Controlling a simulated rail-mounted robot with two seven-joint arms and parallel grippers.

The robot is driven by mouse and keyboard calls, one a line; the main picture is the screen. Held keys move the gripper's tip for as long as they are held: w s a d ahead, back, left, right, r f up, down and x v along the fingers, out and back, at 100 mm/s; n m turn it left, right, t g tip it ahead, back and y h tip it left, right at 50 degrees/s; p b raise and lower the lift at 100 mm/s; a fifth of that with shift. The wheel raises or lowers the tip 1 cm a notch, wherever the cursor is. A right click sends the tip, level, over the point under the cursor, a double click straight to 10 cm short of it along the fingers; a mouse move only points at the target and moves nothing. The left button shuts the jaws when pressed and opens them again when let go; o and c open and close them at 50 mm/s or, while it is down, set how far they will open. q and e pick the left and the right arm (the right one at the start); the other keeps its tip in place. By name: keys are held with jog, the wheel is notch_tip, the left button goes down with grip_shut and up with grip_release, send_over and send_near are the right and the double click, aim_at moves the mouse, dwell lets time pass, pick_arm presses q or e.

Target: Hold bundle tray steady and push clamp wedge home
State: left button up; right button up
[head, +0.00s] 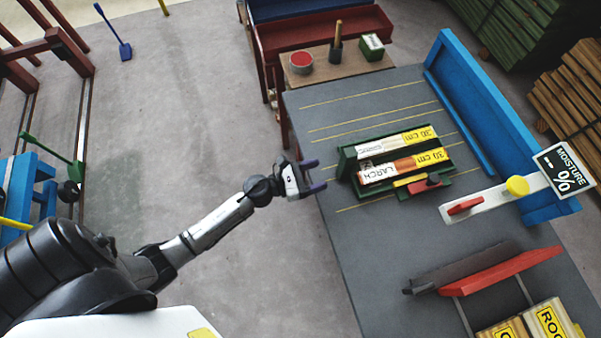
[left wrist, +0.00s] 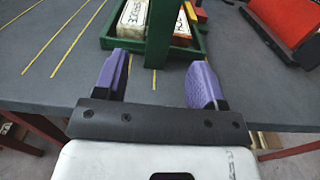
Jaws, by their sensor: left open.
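The green bundle tray (head: 346,166) lies on the grey table and holds two labelled wood bundles, a pale one (head: 386,145) and one marked LARCH (head: 405,168). A red and yellow piece with a dark knob, seemingly the clamp wedge (head: 425,186), sits at the tray's near right side. My left gripper (head: 315,174) is open and empty, just left of the tray's end. In the left wrist view its purple fingers (left wrist: 160,82) point at the tray's green end post (left wrist: 160,35), which stands between them and farther ahead. My right gripper is not in view.
A blue channel (head: 480,110) runs along the far edge. A red-topped rack (head: 500,272) stands nearer. The table (head: 370,240) is bare below the tray.

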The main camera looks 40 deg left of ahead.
aim_at(340, 168)
pick_arm(q)
jog(key=x, duration=0.5)
jog(key=shift+w+d, duration=0.15)
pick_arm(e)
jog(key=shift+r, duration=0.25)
pick_arm(q)
jog(key=shift+x, duration=1.2)
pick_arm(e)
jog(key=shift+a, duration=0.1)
